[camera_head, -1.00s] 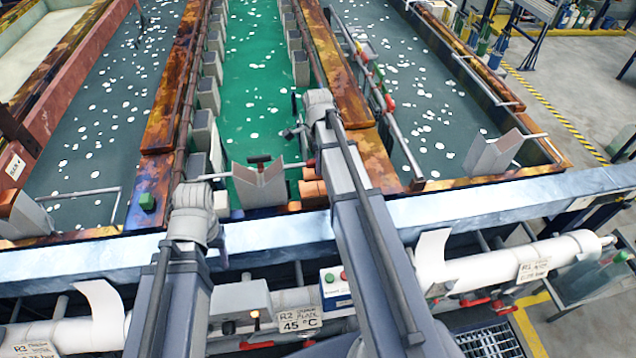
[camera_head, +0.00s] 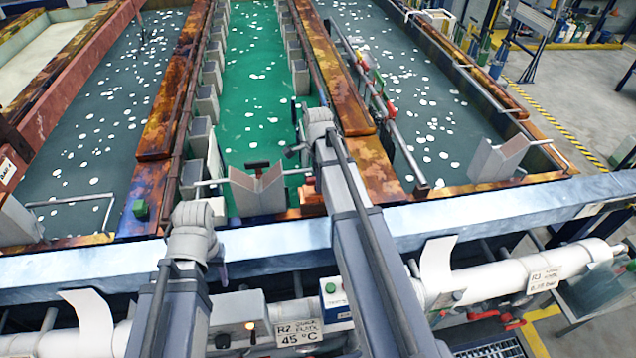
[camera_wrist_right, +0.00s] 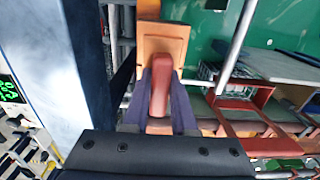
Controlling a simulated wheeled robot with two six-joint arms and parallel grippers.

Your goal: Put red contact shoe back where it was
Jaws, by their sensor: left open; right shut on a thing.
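In the right wrist view, my right gripper (camera_wrist_right: 160,100) is shut on the red contact shoe (camera_wrist_right: 162,68), a dull red rounded block between its two dark fingers. An orange-copper block (camera_wrist_right: 163,42) lies directly beyond the shoe; I cannot tell whether they touch. In the head view, the shoe and right fingers are mostly hidden by my right arm, above the near rim of the green tank (camera_head: 262,110). An orange block (camera_head: 312,195) shows there beside the arm. My left gripper (camera_head: 222,272) is open, low in front of the pale front beam, its fingers mostly hidden.
A grey V-shaped saddle (camera_head: 257,190) stands left of my right arm, and another (camera_head: 503,160) stands far right. A rail with red and green fittings (camera_head: 390,107) runs along the right tank. The pale front beam (camera_head: 460,212) and white pipe (camera_head: 490,275) lie nearer.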

